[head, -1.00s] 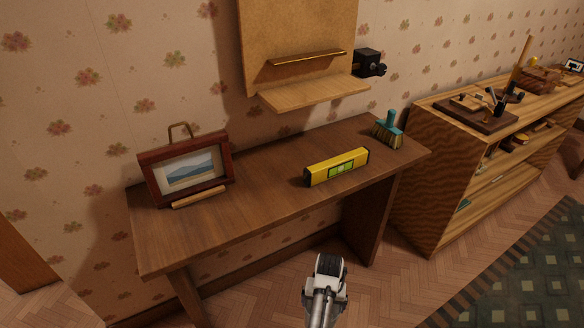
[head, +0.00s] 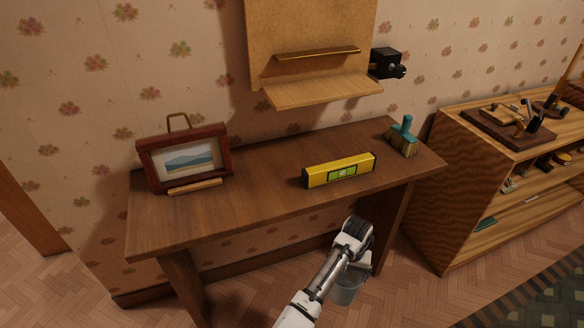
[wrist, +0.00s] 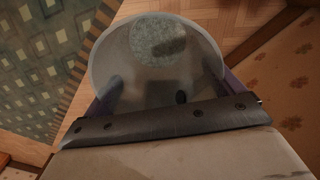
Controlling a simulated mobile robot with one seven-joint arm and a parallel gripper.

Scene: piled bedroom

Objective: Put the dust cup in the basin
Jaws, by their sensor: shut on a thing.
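The dust cup (head: 346,292) is a grey, see-through cup hanging below my gripper (head: 360,263), in front of the desk and below its top. In the wrist view the cup's open mouth (wrist: 112,42) faces the camera, and a patch of grey dust shows at its bottom. My gripper (wrist: 165,92) is shut on the cup, with a finger at each side of it. I see no basin in either view.
A brown desk (head: 255,200) holds a framed picture (head: 185,160), a yellow spirit level (head: 340,171) and a teal-handled brush (head: 404,138). A wooden shelf unit (head: 430,200) stands to the right. Parquet floor shows around the desk, with a dark patterned rug (head: 545,295) at lower right.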

